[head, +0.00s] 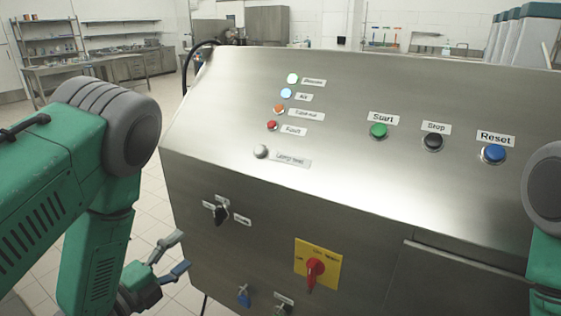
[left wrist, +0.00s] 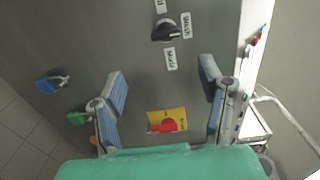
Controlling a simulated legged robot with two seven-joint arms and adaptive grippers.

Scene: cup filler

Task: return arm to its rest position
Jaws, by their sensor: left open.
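My left gripper (head: 166,262) is open and empty, low at the left of the metal control cabinet (head: 230,165) in the head view. Its two spread fingers also show in the left wrist view (left wrist: 165,90), with the cabinet face beyond them. My left arm (head: 85,190) comes in from the left with its forearm hanging down. Part of my right arm (head: 545,235) shows at the right edge. My right gripper is out of view.
The cabinet carries a green Start button (head: 378,131), a black Stop button (head: 433,142) and a blue Reset button (head: 494,153). A red rotary switch (head: 315,269) on a yellow plate and a black selector knob (head: 221,214) face my left gripper's side. Tiled floor (head: 150,215) is free at left.

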